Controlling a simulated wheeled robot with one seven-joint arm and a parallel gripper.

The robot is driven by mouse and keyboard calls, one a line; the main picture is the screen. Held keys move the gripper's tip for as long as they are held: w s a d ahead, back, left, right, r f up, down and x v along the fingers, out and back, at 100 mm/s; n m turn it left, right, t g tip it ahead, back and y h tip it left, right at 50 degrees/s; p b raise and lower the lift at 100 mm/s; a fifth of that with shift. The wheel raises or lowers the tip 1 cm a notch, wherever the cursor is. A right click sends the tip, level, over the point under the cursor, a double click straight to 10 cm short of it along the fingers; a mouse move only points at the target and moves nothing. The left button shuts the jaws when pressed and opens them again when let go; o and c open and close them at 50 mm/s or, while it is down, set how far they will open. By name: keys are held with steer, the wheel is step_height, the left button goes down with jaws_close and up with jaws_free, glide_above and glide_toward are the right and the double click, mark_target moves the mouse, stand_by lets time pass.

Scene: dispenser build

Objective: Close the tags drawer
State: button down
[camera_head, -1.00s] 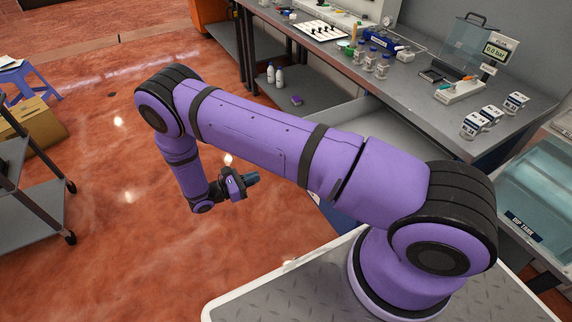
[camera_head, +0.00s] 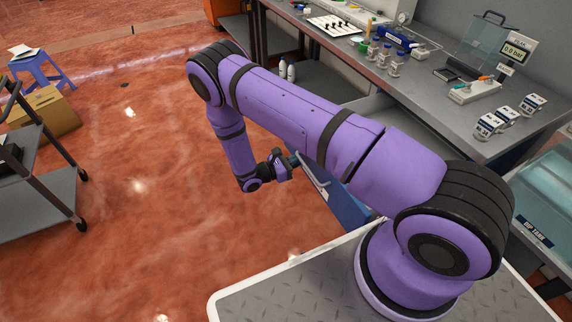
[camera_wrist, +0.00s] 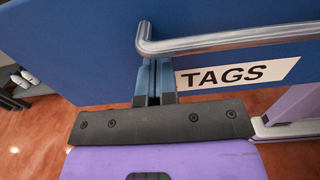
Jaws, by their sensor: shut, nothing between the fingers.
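The tags drawer shows in the wrist view as a blue front (camera_wrist: 80,50) with a white TAGS label (camera_wrist: 237,74) and a metal bar handle (camera_wrist: 225,42). In the head view its blue front (camera_head: 345,207) stands out from the bench, partly hidden behind my arm; a pale open interior (camera_head: 372,108) shows beyond the arm. My gripper (camera_wrist: 155,68) is shut and empty, its fingertips close to the front by the handle's left end, left of the label. Whether they touch is unclear. It also shows in the head view (camera_head: 293,160), at the drawer's front.
The grey workbench (camera_head: 455,118) carries bottles, a gauge display and labelled jars. A teal-lidded tank (camera_head: 545,190) stands at the right. A dark cart (camera_head: 45,190), a cardboard box (camera_head: 45,112) and a blue stool (camera_head: 45,72) stand at the left. Open red floor lies between.

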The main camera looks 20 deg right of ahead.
steer(key=shift+d, duration=0.5)
steer(key=shift+d, duration=0.1)
steer(key=d, duration=1.4)
steer(key=w+d, duration=0.1)
steer(key=d, duration=2.8)
steer(key=shift+w+d, duration=0.2)
steer(key=shift+d, duration=0.15)
steer(key=shift+d+r, duration=0.15)
steer(key=shift+d, duration=0.1)
steer(key=shift+d+r, duration=0.1)
steer(key=shift+w+a, duration=0.1)
steer(key=shift+a, duration=0.3)
steer(key=a, duration=1.4)
steer(key=shift+s+f, duration=0.25)
steer(key=shift+s, duration=0.05)
